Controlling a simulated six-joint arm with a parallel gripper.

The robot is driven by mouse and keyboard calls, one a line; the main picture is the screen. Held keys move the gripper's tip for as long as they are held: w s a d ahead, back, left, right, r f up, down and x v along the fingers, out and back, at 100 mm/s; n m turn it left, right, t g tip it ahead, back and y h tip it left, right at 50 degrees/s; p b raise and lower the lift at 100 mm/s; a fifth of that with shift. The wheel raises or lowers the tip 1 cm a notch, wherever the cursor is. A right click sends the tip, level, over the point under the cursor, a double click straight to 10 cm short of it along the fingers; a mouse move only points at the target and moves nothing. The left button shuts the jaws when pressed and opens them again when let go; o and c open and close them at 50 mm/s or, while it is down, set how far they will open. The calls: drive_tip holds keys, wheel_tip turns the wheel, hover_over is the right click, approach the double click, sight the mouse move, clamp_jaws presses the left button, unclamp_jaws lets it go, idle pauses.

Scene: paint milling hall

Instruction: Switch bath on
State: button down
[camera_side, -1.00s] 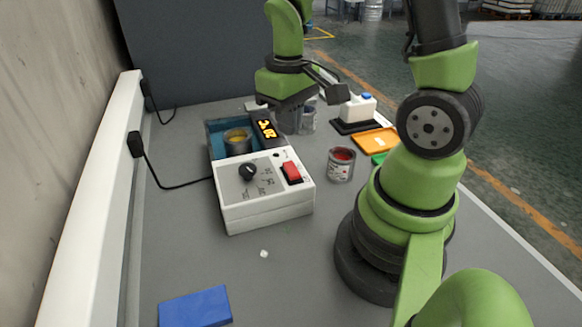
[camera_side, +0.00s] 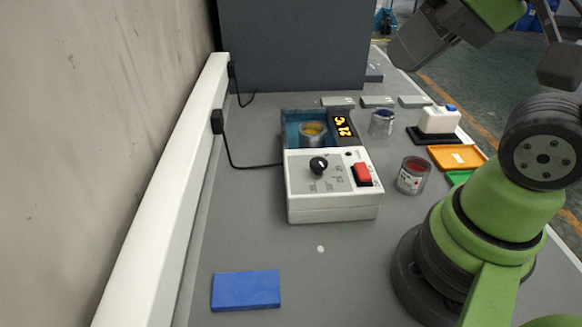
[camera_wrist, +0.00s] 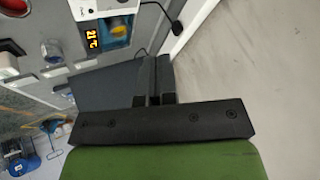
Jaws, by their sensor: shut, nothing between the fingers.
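The bath is a white box (camera_side: 330,207) with a blue-walled basin (camera_side: 291,131) behind its panel; a can of yellow paint (camera_side: 313,131) stands in the basin. The panel has a black knob (camera_side: 318,165) and a red rocker switch (camera_side: 363,174). My gripper (camera_side: 415,45) is up at the top right of the side view, well clear of the bath. In the wrist view its fingers (camera_wrist: 155,70) are together and empty. The rocker's tilt is too small to tell.
A can of red paint (camera_side: 411,177) stands right of the bath, a blue-grey can (camera_side: 382,123) behind it. A blue block (camera_side: 246,290) lies in front. A cable (camera_side: 240,166) runs to the wall trunking.

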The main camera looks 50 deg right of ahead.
drive_tip(key=shift+s+a+r, duration=0.1)
idle(0.3)
drive_tip(key=m+g+h, duration=0.2)
drive_tip(key=m+g, duration=0.5)
drive_tip(key=m, duration=1.6)
hover_over(363, 174)
wheel_tip(363, 174, down, 8)
drive_tip(key=shift+f, duration=0.2)
wheel_tip(363, 174, down, 14)
drive_tip(key=shift+r, duration=0.15)
